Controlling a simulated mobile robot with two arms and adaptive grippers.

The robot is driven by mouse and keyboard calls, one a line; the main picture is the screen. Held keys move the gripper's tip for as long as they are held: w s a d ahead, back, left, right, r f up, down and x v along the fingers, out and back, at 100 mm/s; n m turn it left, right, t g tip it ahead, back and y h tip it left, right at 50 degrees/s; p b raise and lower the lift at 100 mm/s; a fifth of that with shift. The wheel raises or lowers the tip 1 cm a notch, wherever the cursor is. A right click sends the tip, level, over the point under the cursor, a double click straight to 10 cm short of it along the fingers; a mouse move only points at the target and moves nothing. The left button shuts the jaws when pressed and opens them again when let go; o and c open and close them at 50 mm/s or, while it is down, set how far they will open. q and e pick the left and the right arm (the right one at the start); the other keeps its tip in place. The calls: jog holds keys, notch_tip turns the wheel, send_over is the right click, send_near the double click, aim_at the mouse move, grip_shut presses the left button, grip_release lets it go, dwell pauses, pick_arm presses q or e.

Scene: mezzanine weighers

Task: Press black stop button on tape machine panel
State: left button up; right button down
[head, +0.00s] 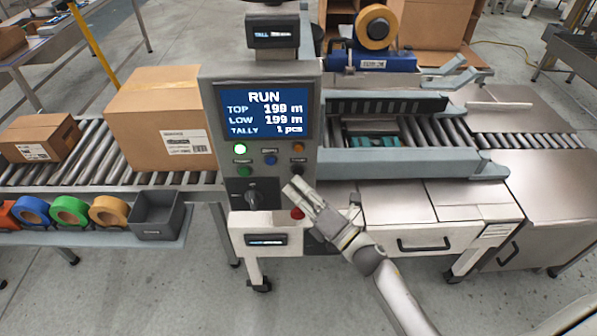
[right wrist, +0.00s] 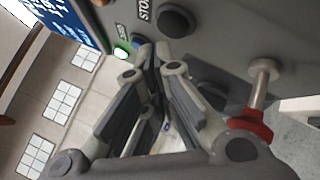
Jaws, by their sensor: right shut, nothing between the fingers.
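The tape machine panel (head: 212,120) is grey with a blue screen reading RUN. The black stop button (head: 298,169) is at its lower right; in the right wrist view the black button (right wrist: 176,20) has a partly cut-off STOP label beside it. My right gripper (head: 292,187) is shut and empty, its fingertips just below the stop button in the head view. In the right wrist view the fingertips (right wrist: 151,58) appear below and left of the button, with a visible gap in the picture. Contact with the panel cannot be told. My left gripper is not in view.
Near the stop button are a lit green button (head: 240,149), a blue button (head: 270,159), an amber button (head: 298,147) and a green button (head: 244,171). A black rotary switch (head: 252,198) sits lower left. A red button (head: 297,214) is below my right gripper, close to it.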

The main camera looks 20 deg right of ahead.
jog(key=shift+w+d, duration=0.1)
jog(key=shift+w, duration=0.25)
jog(key=shift+w+d+b, duration=0.15)
jog(key=shift+w+b, duration=0.2)
jog(key=shift+w, duration=0.05)
dwell(0.6)
jog(key=shift+s, duration=0.15)
jog(key=shift+s+a, duration=0.25)
jog(key=shift+s, duration=0.45)
jog(key=shift+s+a+p, duration=0.1)
jog(key=shift+s+a, duration=0.15)
jog(key=shift+s, duration=0.55)
jog(key=shift+s+a+p, duration=0.1)
jog(key=shift+s+a, duration=0.1)
jog(key=shift+s, duration=0.55)
jog(key=shift+s+a+p, duration=0.1)
jog(key=shift+s+a, duration=0.15)
jog(key=shift+s, duration=0.55)
